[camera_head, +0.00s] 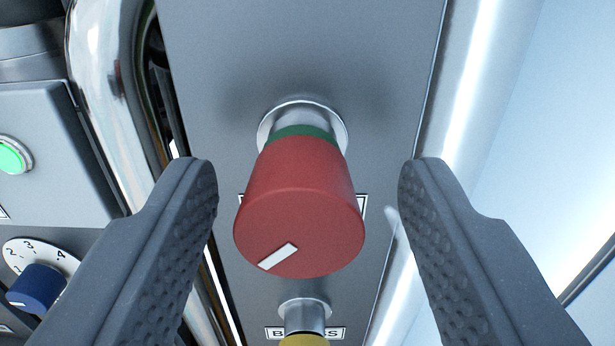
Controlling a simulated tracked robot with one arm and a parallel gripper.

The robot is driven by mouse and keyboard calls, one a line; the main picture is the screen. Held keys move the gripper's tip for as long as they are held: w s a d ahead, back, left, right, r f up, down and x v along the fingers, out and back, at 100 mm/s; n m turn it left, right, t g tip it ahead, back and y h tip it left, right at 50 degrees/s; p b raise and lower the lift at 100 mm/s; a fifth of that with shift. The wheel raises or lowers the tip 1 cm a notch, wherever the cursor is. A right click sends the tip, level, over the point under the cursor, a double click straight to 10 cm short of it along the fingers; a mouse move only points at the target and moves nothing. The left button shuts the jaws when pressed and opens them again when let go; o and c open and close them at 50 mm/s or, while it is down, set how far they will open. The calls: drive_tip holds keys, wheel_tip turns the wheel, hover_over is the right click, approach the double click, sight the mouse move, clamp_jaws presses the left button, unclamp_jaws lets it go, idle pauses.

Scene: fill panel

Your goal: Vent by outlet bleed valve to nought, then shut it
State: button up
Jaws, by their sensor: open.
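A red round knob (298,205) with a white pointer mark on its face sticks out of a grey panel, in the middle of the view. The white mark runs slantwise, from lower left to upper right. A green ring and a metal collar (303,112) sit behind the knob. The knob's label is mostly hidden behind it, so I cannot tell whether this is the outlet bleed valve. My gripper (308,175) is open, with one finger on each side of the knob and a gap on both sides. No pressure gauge is in view.
Below the red knob is a yellow knob (304,340), cut off by the frame, with a partly hidden label. At left are a lit green button (10,157) and a blue dial knob (36,289) with a numbered scale. Shiny metal pipes (112,90) flank the panel.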

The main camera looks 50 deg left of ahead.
drive_tip(key=c, duration=1)
drive_tip(key=shift+s+a+r, duration=0.1)
drive_tip(key=shift+a, duration=0.15)
drive_tip(key=shift+d+b, duration=0.2)
drive_tip(key=shift+b, duration=0.1)
